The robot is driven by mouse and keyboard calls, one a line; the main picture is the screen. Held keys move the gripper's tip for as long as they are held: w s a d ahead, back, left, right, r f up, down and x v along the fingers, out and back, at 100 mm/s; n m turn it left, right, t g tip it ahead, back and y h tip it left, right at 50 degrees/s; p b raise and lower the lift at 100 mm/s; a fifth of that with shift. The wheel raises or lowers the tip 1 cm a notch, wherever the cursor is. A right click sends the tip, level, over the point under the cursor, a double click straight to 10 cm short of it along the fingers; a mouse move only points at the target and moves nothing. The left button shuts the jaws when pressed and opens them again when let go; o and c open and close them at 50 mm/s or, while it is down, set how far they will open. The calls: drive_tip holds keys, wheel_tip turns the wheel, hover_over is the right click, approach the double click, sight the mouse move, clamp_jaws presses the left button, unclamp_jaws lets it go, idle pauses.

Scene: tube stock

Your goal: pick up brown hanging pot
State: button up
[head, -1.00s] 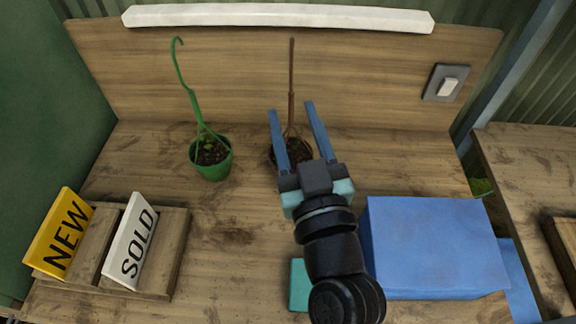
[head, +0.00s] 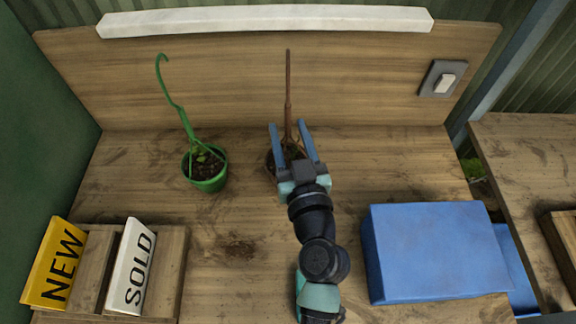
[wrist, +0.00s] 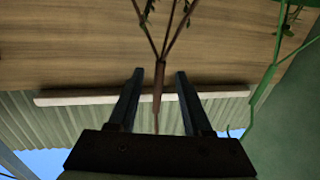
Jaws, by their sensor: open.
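The brown hanging pot stands on the wooden bench near the back board. Its thin brown hanger (head: 288,88) rises upright in front of the board. Its bowl is mostly hidden behind my gripper. My gripper (head: 289,127) is open, with its two blue fingers around the lower hanger in the head view. In the wrist view, which looks upside down, the brown hanger stem (wrist: 158,78) runs between the open fingers (wrist: 160,74). The hanger's strands spread out beyond the fingertips. I cannot tell whether either finger touches the stem.
A green hanging pot (head: 207,180) with a tall hook stands to the left. A blue box (head: 437,252) sits at the right front. The NEW sign (head: 56,262) and SOLD sign (head: 133,267) stand in wooden holders at the front left. The bench between is clear.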

drive_tip(key=w, duration=0.1)
drive_tip(key=w+p, duration=0.1)
drive_tip(key=w, duration=0.2)
drive_tip(key=shift+w+a+f, duration=0.35)
drive_tip(key=shift+w+a, duration=0.05)
clamp_jaws()
drive_tip(key=shift+r, duration=0.1)
idle(1.0)
